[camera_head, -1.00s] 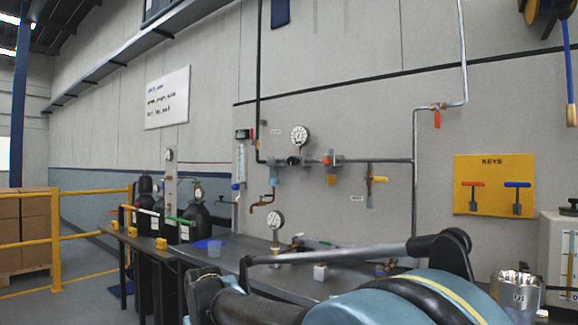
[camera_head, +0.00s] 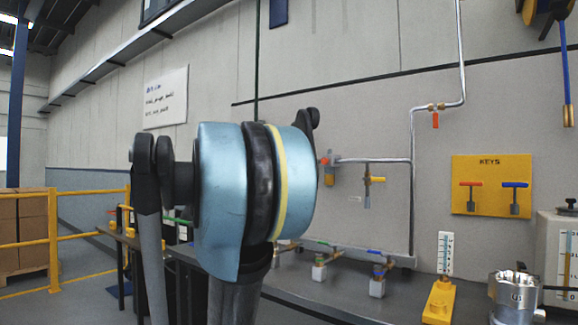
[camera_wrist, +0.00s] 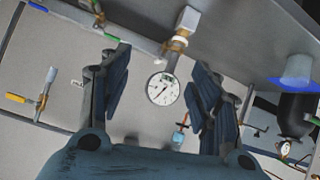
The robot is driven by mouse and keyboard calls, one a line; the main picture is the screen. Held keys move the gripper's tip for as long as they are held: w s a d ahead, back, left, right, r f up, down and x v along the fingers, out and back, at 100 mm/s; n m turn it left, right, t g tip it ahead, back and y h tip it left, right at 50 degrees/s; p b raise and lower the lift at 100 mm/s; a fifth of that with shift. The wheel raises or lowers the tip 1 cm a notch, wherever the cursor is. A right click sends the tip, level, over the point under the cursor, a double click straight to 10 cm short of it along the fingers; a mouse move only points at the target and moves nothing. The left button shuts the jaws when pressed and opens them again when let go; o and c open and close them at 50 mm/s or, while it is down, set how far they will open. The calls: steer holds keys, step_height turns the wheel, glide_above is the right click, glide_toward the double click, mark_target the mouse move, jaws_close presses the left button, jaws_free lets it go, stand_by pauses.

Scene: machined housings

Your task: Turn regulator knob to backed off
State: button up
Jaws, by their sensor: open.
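My gripper (camera_wrist: 160,60) is open in the wrist view, with its two dark fingers spread apart and nothing held. A round white gauge (camera_wrist: 163,89) with a brass fitting (camera_wrist: 176,44) shows between and beyond the fingers, apart from them. I cannot make out the regulator knob in the wrist view. In the head view my blue arm link covers the wall area where a black knob below a gauge showed earlier, and it hides my gripper too.
A yellow key board (camera_head: 492,185) hangs to the right. A metal cup (camera_head: 515,295) and a yellow-based scale (camera_head: 439,300) stand on the bench. A yellow railing (camera_head: 52,240) is at left.

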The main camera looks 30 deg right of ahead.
steer(key=w+d+r+m+t+h, duration=0.1)
steer(key=w+d+r+m+h, duration=0.1)
steer(key=w+d+r, duration=0.45)
steer(key=w+d+r+m+h, duration=0.2)
steer(key=w+r, duration=0.1)
steer(key=r, duration=0.6)
steer(key=w+d+r+m+t+h, duration=0.1)
steer(key=w+d+r+h, duration=0.1)
steer(key=w+d+r, duration=0.45)
steer(key=r+x, duration=0.1)
steer(key=x, duration=0.9)
steer(key=r+x, duration=0.1)
steer(key=x, duration=0.3)
steer(key=shift+w+d+r, duration=0.1)
steer(key=shift+d+r, duration=0.15)
steer(key=shift+d, duration=0.2)
steer(key=c, duration=1.1)
